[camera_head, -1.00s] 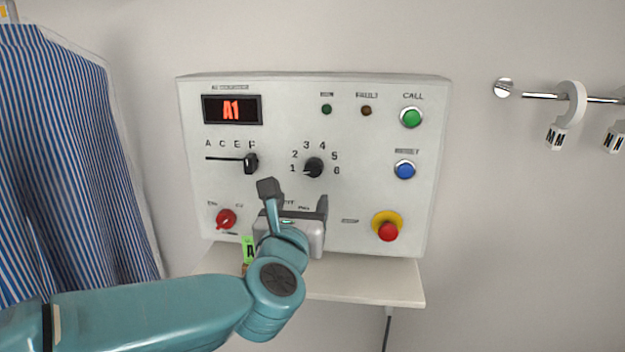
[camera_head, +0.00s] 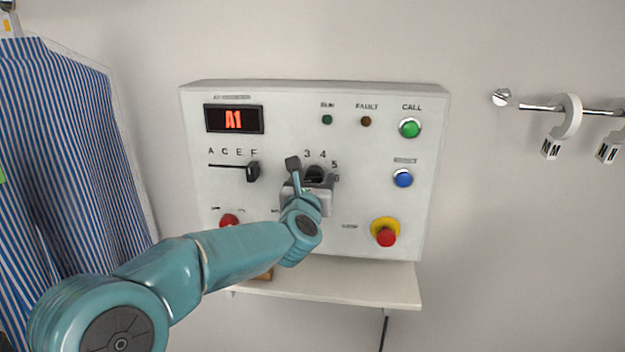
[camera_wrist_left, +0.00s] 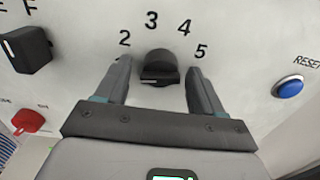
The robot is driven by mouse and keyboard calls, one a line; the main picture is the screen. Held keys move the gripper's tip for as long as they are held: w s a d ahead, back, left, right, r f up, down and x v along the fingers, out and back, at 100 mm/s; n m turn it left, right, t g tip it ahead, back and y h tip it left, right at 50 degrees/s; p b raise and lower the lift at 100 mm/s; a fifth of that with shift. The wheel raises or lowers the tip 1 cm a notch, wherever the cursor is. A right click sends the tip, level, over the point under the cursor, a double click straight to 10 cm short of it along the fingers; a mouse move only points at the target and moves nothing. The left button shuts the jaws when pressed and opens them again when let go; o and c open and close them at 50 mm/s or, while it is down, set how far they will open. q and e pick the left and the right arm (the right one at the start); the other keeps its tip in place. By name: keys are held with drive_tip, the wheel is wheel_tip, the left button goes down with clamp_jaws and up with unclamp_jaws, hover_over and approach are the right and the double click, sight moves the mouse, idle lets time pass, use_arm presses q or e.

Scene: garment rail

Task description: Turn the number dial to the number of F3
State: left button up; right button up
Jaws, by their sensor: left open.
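The black number dial (camera_wrist_left: 160,67) sits between the two open fingers of my left gripper (camera_wrist_left: 162,85) in the left wrist view, with gaps on both sides. In the head view the dial (camera_head: 315,174) is partly hidden behind my left gripper (camera_head: 312,172). The numbers 2, 3, 4 and 5 show around it in the wrist view. The letter slider (camera_head: 253,171) stands at F, on the right end of its slot. The red display (camera_head: 233,119) reads A1. My right gripper is not in view.
The white control panel (camera_head: 290,100) carries a green call button (camera_head: 409,128), a blue reset button (camera_head: 402,178), a red emergency button (camera_head: 386,236) and a red knob (camera_head: 229,220). A shelf (camera_head: 350,283) juts out below. A striped shirt (camera_head: 60,170) hangs at left, a rail (camera_head: 540,107) at right.

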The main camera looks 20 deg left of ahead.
use_arm(q)
drive_tip(key=c, duration=1)
drive_tip(key=m+b, duration=0.1)
drive_tip(key=m, duration=0.2)
drive_tip(key=shift+f, duration=0.1)
drive_tip(key=m, duration=0.3)
drive_tip(key=shift+m+b, duration=0.3)
drive_tip(key=shift+b, duration=0.1)
drive_tip(key=m, duration=0.4)
drive_tip(key=shift+m+p, duration=0.55)
drive_tip(key=shift+m, duration=1.95)
